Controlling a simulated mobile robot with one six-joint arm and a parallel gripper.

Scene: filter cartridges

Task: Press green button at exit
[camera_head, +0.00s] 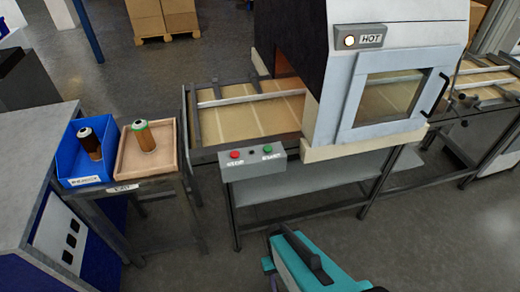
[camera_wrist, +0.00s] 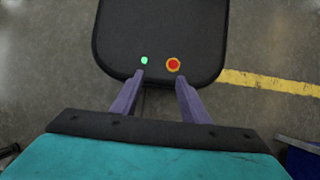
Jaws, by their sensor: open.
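The green button (camera_head: 268,149) is on the right part of a grey control box at the front of the conveyor, in the head view. A red button (camera_head: 235,155) is on the box's left part. Both have white labels too small to read surely. My gripper (camera_head: 270,272) is at the bottom of the head view, in front of and apart from the box, with the teal wrist partly cut off. In the wrist view my gripper (camera_wrist: 157,92) is open and empty, its two purple fingers apart over my own dark base. The control box is not in the wrist view.
The conveyor (camera_head: 255,115) runs into a white oven (camera_head: 390,95) marked HOT. At left, a blue bin (camera_head: 70,160) and a wooden tray (camera_head: 168,165) each hold a cartridge, on a stand with an EXIT label (camera_head: 123,188). The floor before the box is clear.

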